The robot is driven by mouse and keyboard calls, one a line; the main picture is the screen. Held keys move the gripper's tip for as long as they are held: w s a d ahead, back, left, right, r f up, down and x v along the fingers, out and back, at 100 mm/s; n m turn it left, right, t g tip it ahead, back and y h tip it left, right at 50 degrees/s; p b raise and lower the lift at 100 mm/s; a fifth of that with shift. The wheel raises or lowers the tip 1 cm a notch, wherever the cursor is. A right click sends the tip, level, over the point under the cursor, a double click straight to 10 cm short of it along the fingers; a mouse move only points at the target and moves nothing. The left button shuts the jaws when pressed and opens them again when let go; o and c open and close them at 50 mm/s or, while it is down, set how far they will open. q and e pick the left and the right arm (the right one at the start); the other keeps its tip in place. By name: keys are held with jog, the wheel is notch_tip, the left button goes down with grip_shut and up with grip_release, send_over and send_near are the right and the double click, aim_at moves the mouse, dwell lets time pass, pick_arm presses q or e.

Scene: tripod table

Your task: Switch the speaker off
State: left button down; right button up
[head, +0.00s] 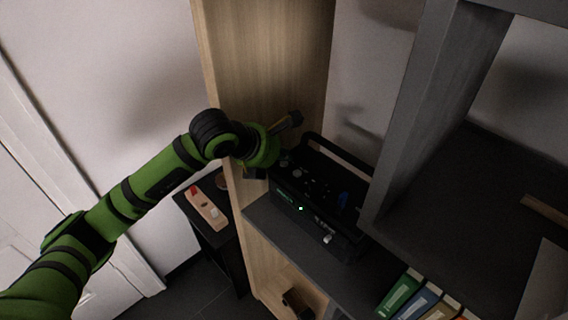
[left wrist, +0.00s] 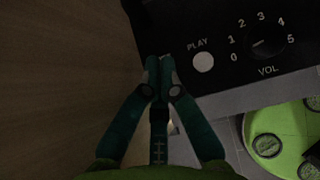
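The speaker (head: 318,222) is a black box with a carry handle, standing on a dark shelf; a small green light glows on it. In the left wrist view its panel (left wrist: 225,20) shows a round white PLAY button (left wrist: 203,62) and a VOL dial (left wrist: 268,42) marked 0 to 5. My left gripper (left wrist: 160,64) has its fingertips together, with nothing seen between them. They appear just left of the PLAY button; I cannot tell if they touch the speaker. In the head view my left wrist is at the speaker's left end and its fingers are mostly hidden. My right gripper is not in view.
A wooden shelf side (head: 262,75) rises close beside my left wrist. A grey upright (head: 418,110) stands right of the speaker. Several coloured binders (head: 402,290) stand below right. A beige power strip with a red part (head: 206,208) lies on a low black table at left.

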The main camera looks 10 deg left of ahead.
aim_at(283, 165)
pick_arm(q)
jog(key=shift+f+b, duration=0.45)
jog(key=shift+f, duration=0.05)
dwell(0.7)
jog(key=shift+r, duration=0.1)
jog(key=shift+r+p, duration=0.35)
jog(key=shift+r, duration=0.35)
jog(key=shift+r+p, duration=1.45)
jog(key=shift+r, duration=1.1)
